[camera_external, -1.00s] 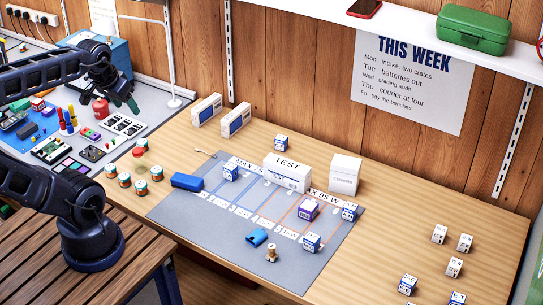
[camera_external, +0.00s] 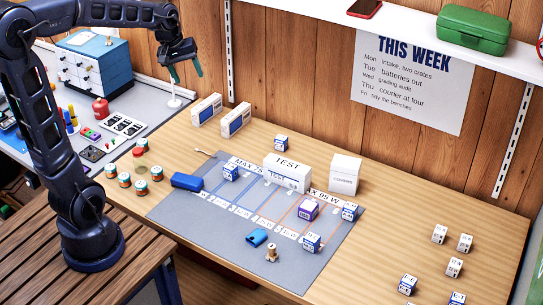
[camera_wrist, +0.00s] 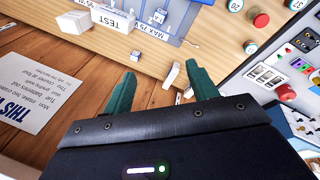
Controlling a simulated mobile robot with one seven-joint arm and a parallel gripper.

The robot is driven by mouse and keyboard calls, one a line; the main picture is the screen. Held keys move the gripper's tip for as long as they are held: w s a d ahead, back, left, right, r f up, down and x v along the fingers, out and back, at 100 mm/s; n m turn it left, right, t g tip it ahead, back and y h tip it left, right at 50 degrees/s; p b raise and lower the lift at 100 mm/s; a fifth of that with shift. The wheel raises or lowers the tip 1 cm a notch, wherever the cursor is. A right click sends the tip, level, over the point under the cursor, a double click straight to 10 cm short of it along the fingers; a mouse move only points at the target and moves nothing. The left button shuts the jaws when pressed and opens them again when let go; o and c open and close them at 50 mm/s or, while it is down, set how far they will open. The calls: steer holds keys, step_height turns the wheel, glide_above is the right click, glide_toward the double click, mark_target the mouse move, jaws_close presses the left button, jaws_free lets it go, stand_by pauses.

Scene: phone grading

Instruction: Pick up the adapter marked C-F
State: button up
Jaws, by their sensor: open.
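Several small white and blue cube adapters are on the table, and no C-F marking is legible on any of them. One adapter (camera_external: 281,142) stands behind the grey mat. Others on the mat are at its left (camera_external: 231,173), right (camera_external: 350,211) and front (camera_external: 311,242), along with a purple-and-white one (camera_external: 308,209). More white cubes (camera_external: 454,267) stand at the table's right. My gripper (camera_external: 186,72) is open and empty, high above the back left of the table. Its green fingers also show in the wrist view (camera_wrist: 160,76), apart, with nothing between them gripped.
The grey mat (camera_external: 215,215) holds a white TEST box (camera_external: 287,173), a blue block (camera_external: 187,181) and a blue piece (camera_external: 257,238). A white box (camera_external: 345,174) stands behind it. Two white boxes (camera_external: 207,109) stand near the wall. Round jars (camera_external: 140,187) line the left. A shelf overhangs the back right.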

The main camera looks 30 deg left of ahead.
steer(key=w+d+f+n, duration=0.2)
steer(key=w+f+n, duration=0.15)
steer(key=w, duration=0.65)
steer(key=n+g+h, duration=0.2)
steer(key=n+h, duration=0.1)
steer(key=n, duration=0.6)
glide_above(280, 137)
steer(key=a, duration=0.4)
step_height(280, 137, down, 28)
steer(key=x, duration=0.5)
steer(key=shift+s+a+f, duration=0.1)
steer(key=shift+s+f, duration=0.05)
steer(key=shift+s, duration=0.1)
steer(key=shift+d+x, duration=0.25)
steer(key=shift+x, duration=2.5)
steer(key=shift+s, duration=0.1)
steer(key=shift+c, duration=0.5)
steer(key=c, duration=1)
